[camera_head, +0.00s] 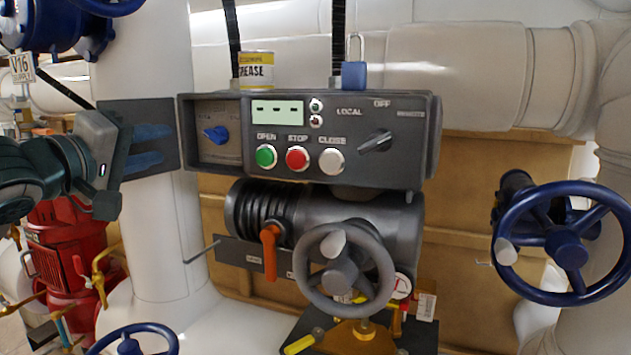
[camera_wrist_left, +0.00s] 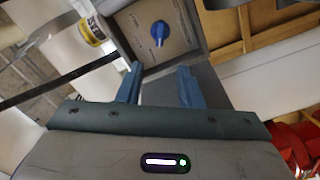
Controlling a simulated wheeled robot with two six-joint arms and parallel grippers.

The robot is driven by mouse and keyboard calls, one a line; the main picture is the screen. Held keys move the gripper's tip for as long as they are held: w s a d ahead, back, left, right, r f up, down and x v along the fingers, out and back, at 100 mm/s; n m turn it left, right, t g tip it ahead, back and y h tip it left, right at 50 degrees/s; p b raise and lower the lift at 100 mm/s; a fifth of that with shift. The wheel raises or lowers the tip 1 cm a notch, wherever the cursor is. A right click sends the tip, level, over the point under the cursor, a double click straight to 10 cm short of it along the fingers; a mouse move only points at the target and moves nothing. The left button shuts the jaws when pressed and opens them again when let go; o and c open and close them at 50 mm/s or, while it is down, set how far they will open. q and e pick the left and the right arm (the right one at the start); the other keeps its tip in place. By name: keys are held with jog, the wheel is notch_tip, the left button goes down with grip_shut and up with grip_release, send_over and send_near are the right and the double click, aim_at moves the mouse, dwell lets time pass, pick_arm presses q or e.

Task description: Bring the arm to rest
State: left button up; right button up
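My left gripper (camera_head: 167,144) comes in from the left in the head view, in front of an open dark grey cover flap beside the control box (camera_head: 388,167). Its two blue fingers are apart with nothing between them. In the left wrist view the open fingers (camera_wrist_left: 159,68) point toward a blue knob (camera_wrist_left: 159,32) in a recess of the box, with a gap between. The same blue knob (camera_head: 215,135) shows in the head view, right of the fingertips. My right gripper is in neither view.
A grease can (camera_head: 257,72) and a blue padlock (camera_head: 354,75) are on top of the box. A grey handwheel (camera_head: 343,266) sits below it and a blue handwheel (camera_head: 568,248) at right. A white pipe and red equipment (camera_head: 72,250) are near the left arm.

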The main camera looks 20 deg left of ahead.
pick_arm(q)
jog(key=w+d+f+m+g, duration=0.2)
jog(key=w+f, duration=0.1)
jog(key=f, duration=0.8)
jog(key=w+d+f+m+g, duration=0.1)
jog(key=w+f+m+g, duration=0.15)
jog(key=f, duration=0.75)
notch_tip(320, 180, down, 16)
jog(key=s+d+m+g, duration=0.2)
jog(key=d, duration=0.1)
jog(key=s+d+f+m+g+y, duration=0.1)
jog(key=s+d+f+m+g, duration=0.25)
jog(key=s+f, duration=0.85)
jog(key=s+d+f+m+g+y, duration=0.15)
jog(key=s+f+g, duration=0.25)
jog(key=s+f, duration=0.85)
notch_tip(320, 180, down, 31)
jog(key=a+g, duration=0.2)
jog(key=a, duration=0.1)
jog(key=s+f+b, duration=0.1)
jog(key=s+f, duration=1.7)
jog(key=f, duration=0.2)
jog(key=shift+s+a+f+g, duration=0.2)
jog(key=shift+s+a+g, duration=0.1)
jog(key=shift+a+g, duration=0.15)
